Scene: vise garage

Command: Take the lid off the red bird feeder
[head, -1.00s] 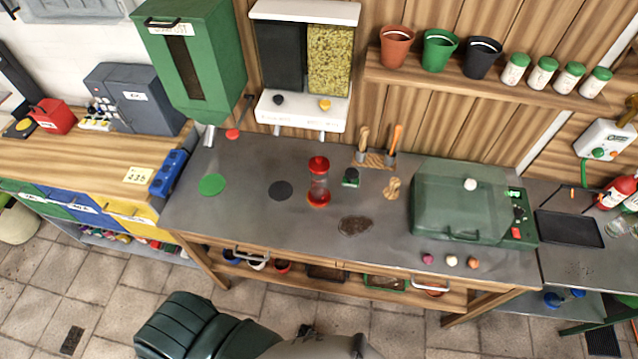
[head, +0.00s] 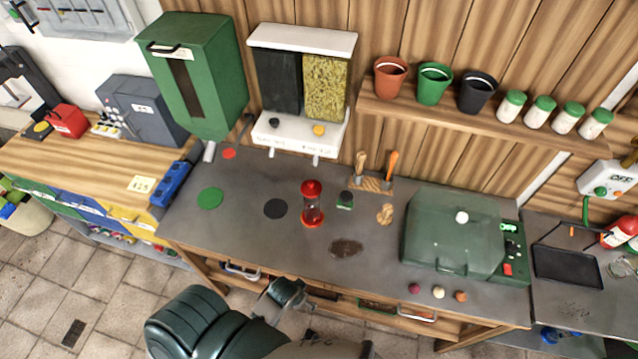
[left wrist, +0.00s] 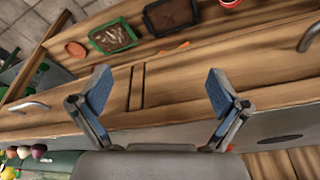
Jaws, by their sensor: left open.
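The red bird feeder (head: 313,212) stands upright on the grey workbench in the head view. It has a clear tube, a red base and a red lid (head: 312,188) seated on top. My left gripper (left wrist: 158,86) is open and empty in the left wrist view, with its two blue-padded fingers spread wide in front of the bench's wooden drawer fronts. In the head view, part of it (head: 287,290) shows at the bench's front edge, below and apart from the feeder. The feeder is not seen in the left wrist view. My right gripper is not in view.
Near the feeder lie a black disc (head: 275,208), a small green-and-black item (head: 345,200) and a brown patch (head: 346,248). A green lidded box (head: 450,235) stands to the right. A white double dispenser (head: 300,135) hangs behind. Drawer handles (head: 240,272) stick out in front.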

